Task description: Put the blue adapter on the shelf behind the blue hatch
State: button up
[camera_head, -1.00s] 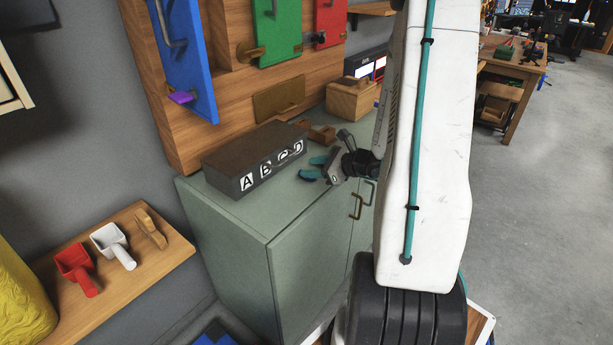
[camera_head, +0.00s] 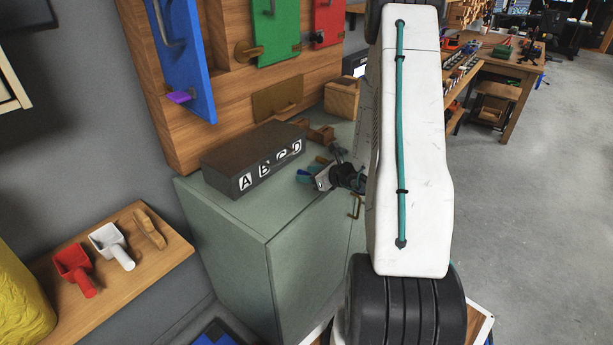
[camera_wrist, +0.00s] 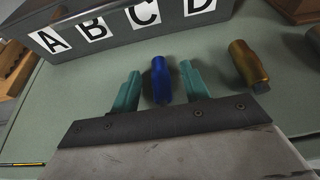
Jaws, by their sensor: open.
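The blue adapter (camera_wrist: 160,82) is a small blue cylinder on the grey-green cabinet top. In the wrist view it stands between the teal fingers of my gripper (camera_wrist: 160,78), with a gap visible on either side. My gripper is open. In the head view my gripper (camera_head: 311,170) is low over the cabinet top, just right of the lettered box; the adapter is hard to make out there. The blue hatch (camera_head: 185,65) is on the wooden wall unit at upper left, angled out from it, with a handle near its top. The shelf behind it is hidden.
The dark box lettered A to D (camera_head: 255,160) stands beside my gripper. A brass-coloured cylinder (camera_wrist: 245,65) is right of the adapter. Green (camera_head: 279,30) and red (camera_head: 328,22) hatches hang right of the blue one.

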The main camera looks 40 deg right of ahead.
grip_shut()
jog(key=shift+r, duration=0.1)
